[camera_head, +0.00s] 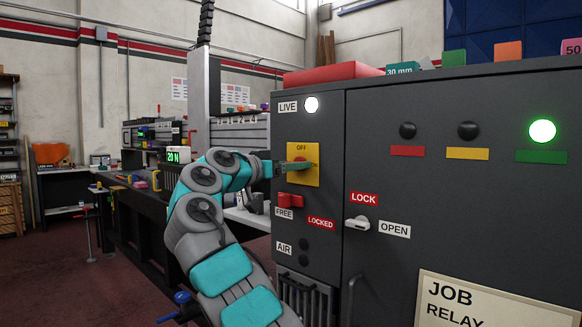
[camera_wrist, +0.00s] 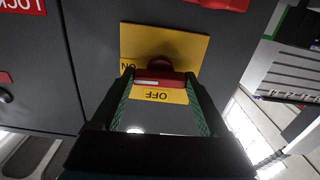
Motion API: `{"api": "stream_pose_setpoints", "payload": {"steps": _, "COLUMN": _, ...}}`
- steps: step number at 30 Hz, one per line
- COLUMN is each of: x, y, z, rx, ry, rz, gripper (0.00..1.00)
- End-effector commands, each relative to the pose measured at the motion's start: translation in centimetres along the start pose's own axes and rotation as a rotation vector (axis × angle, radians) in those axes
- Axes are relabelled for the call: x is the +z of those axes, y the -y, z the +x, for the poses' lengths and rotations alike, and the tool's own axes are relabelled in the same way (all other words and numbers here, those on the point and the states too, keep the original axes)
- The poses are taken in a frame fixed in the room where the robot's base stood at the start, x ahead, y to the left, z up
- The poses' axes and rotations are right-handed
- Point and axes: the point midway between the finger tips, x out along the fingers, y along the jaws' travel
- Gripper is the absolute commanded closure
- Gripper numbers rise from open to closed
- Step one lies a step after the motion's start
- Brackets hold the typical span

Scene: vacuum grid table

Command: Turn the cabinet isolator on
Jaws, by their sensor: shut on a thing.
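The cabinet isolator is a red handle (camera_wrist: 160,78) on a yellow plate (camera_head: 308,178) on the grey cabinet's front. The plate has OFF at its top and ON at its right. In the wrist view the plate (camera_wrist: 195,46) appears upside down, and the handle's near end lies beside the OFF label. My gripper (camera_head: 297,167) reaches the handle from the left. In the wrist view my gripper (camera_wrist: 160,88) is shut on the handle, a green-padded finger on each side. In the head view the fingers hide part of the handle.
A white lamp (camera_head: 311,104) by LIVE and a green lamp (camera_head: 542,130) are lit. Below the isolator are a red FREE/LOCKED slider (camera_head: 290,201) and a pale LOCK/OPEN handle (camera_head: 357,223). A workbench (camera_head: 130,205) stands left of my arm. Open floor lies at far left.

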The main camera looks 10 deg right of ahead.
Motion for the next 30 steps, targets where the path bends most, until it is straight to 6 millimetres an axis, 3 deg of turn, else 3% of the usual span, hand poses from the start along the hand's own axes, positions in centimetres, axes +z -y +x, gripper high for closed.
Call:
{"api": "stream_pose_setpoints", "payload": {"steps": 9, "x": 0.2, "y": 0.0, "z": 0.1, "rx": 0.002, "ry": 0.004, "rz": -0.001, "gripper": 0.78}}
{"api": "stream_pose_setpoints", "payload": {"steps": 10, "x": 0.2, "y": 0.0, "z": 0.1, "rx": 0.002, "ry": 0.004, "rz": -0.001, "gripper": 0.21}}
{"api": "stream_pose_setpoints", "payload": {"steps": 15, "x": 0.1, "y": 0.0, "z": 0.1, "rx": 0.001, "ry": 0.002, "rz": 0.000, "gripper": 0.02}}
{"api": "stream_pose_setpoints", "payload": {"steps": 25, "x": 0.0, "y": 0.0, "z": -0.2, "rx": 0.000, "ry": 0.000, "rz": 0.000, "gripper": 0.00}}
{"api": "stream_pose_setpoints", "payload": {"steps": 30, "x": 0.1, "y": 0.1, "z": -1.7, "rx": -0.002, "ry": -0.001, "rz": 0.000, "gripper": 0.00}}
